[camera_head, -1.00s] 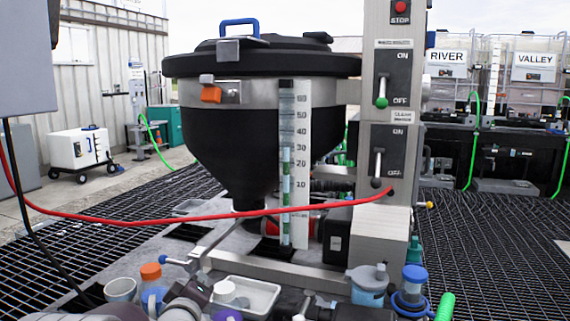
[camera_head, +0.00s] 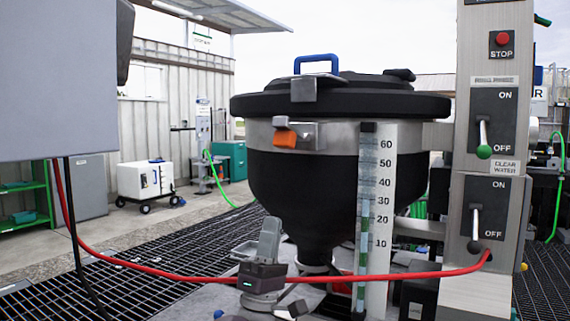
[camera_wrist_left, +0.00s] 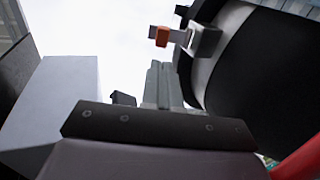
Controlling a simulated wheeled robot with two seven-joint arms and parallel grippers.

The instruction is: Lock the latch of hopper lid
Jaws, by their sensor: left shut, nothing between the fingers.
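The black hopper lid (camera_head: 395,103) with a blue handle sits on the hopper (camera_head: 300,190). Its latch has an orange lever (camera_head: 285,138) on a metal bracket on the hopper's steel band. A separate metal catch (camera_head: 303,88) hangs at the lid's rim above, with a visible gap between it and the bracket. My left gripper (camera_head: 271,226) is shut and empty, pointing up, below and slightly left of the orange lever and clear of it. In the left wrist view its fingers (camera_wrist_left: 160,82) show below the orange lever (camera_wrist_left: 162,36). My right gripper is not in view.
A red hose (camera_head: 400,275) crosses in front of the hopper base, near my left gripper. A level scale (camera_head: 378,210) stands at the hopper's front right. A control column (camera_head: 490,165) with two switches stands at right. Open air lies left of the hopper.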

